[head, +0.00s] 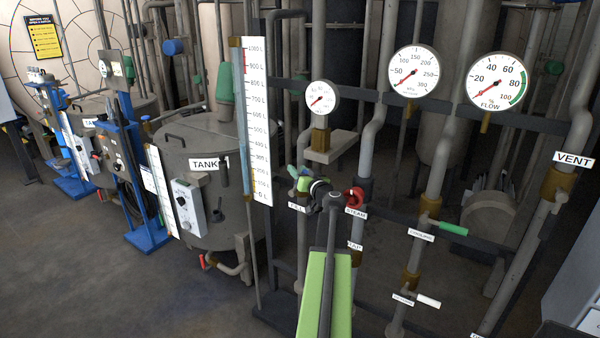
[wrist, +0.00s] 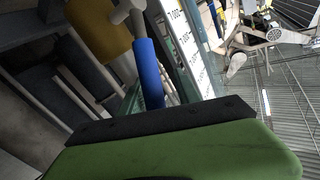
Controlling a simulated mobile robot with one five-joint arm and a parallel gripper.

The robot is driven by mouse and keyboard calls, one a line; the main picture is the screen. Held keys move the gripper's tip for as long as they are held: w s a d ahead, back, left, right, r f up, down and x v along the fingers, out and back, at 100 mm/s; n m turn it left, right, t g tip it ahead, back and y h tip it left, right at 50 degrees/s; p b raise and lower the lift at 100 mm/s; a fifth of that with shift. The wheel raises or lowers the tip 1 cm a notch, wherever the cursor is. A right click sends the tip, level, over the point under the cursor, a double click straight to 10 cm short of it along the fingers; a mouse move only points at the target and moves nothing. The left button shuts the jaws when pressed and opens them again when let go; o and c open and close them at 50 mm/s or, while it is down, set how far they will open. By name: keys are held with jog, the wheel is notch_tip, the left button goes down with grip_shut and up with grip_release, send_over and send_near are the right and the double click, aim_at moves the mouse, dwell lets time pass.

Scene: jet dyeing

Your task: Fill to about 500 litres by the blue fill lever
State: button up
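The blue fill lever (wrist: 148,72) shows in the wrist view as a blue handle on a grey stem, in front of a brass body. Its lower end meets the dark pad edge of my gripper (wrist: 165,120); I cannot tell whether they touch. In the head view my gripper (head: 302,181) is at the pipe above the FILL label (head: 297,208), with a little blue beside its green finger. My arm hides most of the lever. Only one finger shows clearly. The white level scale (head: 258,120), 0 to 1000 L, stands left of it; I cannot make out the liquid level.
A red-handled STEAM valve (head: 354,196) is close to the right of my gripper. Green (head: 453,228) and white (head: 428,300) levers are lower right. The flow gauge (head: 497,81) is at upper right. The grey tank (head: 212,150) and open floor (head: 80,270) are left.

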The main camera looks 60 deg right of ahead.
jog(key=shift+s+d, duration=0.25)
grip_shut()
dwell(0.7)
